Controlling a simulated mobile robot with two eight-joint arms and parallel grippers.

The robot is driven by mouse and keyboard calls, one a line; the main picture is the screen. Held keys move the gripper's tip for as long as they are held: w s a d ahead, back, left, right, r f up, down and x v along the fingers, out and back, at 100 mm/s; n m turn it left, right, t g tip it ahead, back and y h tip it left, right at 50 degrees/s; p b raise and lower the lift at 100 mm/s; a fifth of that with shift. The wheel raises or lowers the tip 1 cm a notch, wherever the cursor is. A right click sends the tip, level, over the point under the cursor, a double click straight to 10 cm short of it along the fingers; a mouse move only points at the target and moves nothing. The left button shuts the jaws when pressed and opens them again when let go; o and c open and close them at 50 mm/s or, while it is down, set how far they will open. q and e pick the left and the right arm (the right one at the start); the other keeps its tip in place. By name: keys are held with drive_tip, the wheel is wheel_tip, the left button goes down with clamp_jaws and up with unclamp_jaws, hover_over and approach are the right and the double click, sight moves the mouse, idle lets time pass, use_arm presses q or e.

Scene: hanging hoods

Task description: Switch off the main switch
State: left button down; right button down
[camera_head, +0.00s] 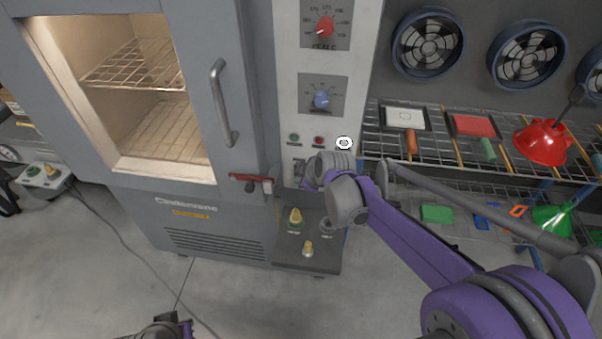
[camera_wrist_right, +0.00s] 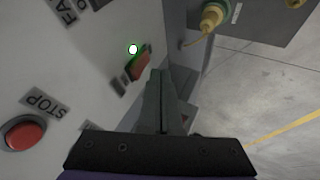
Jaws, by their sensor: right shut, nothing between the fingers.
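The switch, a small rocker with a red face and a green part (camera_wrist_right: 139,67), sits on the pale control panel in the right wrist view. In the head view I cannot make it out behind my right wrist. My right gripper (camera_wrist_right: 157,76) is shut and empty, its fingertips close beside the switch's lower right side; I cannot tell whether they touch. In the head view my right gripper (camera_head: 306,178) is at the lower part of the panel, its fingertips mostly hidden. My left gripper (camera_head: 168,328) is only partly in view at the bottom edge, its fingers unclear.
A red STOP button (camera_wrist_right: 22,133) is left of the switch in the wrist view. The oven (camera_head: 200,215) has a door handle (camera_head: 221,105) and red latch (camera_head: 250,179). A lower box with yellow-tipped fittings (camera_head: 308,248) juts out below. A wire shelf (camera_head: 375,140) stands right.

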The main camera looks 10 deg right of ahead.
drive_tip(key=shift+w+d+r, duration=0.1)
drive_tip(key=shift+w+d, duration=0.25)
drive_tip(key=shift+w, duration=0.45)
drive_tip(key=shift+w+d+r, duration=0.15)
drive_tip(key=shift+w, duration=0.1)
drive_tip(key=shift+r+p, duration=0.7)
drive_tip(key=shift+r, duration=0.05)
